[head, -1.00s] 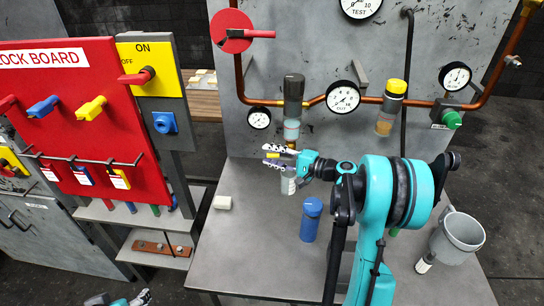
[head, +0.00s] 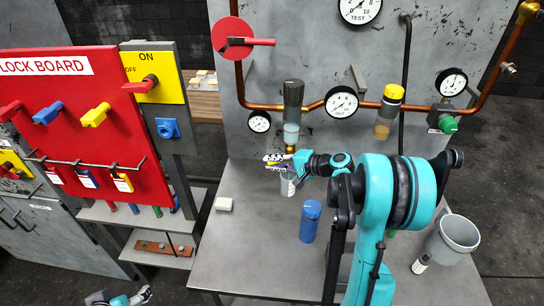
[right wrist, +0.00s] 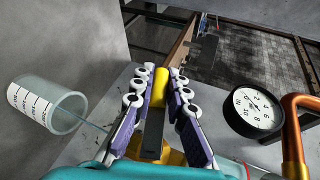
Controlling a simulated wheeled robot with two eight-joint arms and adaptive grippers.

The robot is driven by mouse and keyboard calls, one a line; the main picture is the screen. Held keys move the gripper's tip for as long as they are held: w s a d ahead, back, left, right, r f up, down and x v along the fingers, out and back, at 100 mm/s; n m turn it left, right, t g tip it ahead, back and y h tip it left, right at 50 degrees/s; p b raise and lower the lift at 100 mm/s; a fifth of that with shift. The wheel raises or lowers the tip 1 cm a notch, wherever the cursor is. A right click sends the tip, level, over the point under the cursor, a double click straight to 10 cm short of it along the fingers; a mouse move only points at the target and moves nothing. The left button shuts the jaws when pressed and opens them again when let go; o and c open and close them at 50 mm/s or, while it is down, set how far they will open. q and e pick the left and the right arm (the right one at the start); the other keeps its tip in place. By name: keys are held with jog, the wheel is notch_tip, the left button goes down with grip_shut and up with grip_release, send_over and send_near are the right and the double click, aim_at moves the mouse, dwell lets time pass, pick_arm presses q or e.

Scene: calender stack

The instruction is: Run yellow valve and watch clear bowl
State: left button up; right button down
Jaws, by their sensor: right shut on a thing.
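The yellow valve's lever (right wrist: 162,88) lies between the two fingers of my right gripper (right wrist: 161,90), which is shut on it. In the head view my right gripper (head: 274,159) is just below the clear bowl (head: 291,131), which hangs under a dark grey filter body. The bowl shows pale blue; its exact level is too small to read. A clear graduated beaker (head: 288,184) stands below the gripper, and shows at left in the right wrist view (right wrist: 48,105). A thin bluish line runs from its mouth toward the gripper. My left gripper (head: 122,298) is partly visible at the bottom edge.
A blue bottle (head: 310,222), a small white block (head: 223,204) and a grey bucket (head: 456,237) are on the bench (head: 240,260). Several gauges, copper pipe and a yellow-capped unit (head: 389,100) are on the back panel. The red lock board (head: 80,130) stands at left.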

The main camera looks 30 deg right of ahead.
jog(key=shift+s+d+f+g+h+p, duration=0.1)
jog(key=shift+f+g+h+p, duration=0.3)
jog(key=shift+g+h+p, duration=0.25)
jog(key=shift+s+d+f+n+g+h, duration=0.1)
jog(key=shift+d+f+n+g+h, duration=0.05)
jog(key=shift+f+n+g+h, duration=0.35)
jog(key=shift+p, duration=0.3)
jog(key=c, duration=1.5)
grip_release()
jog(key=shift+r, duration=0.1)
jog(key=v, duration=1.2)
jog(key=shift+s, duration=0.1)
dwell(3.2)
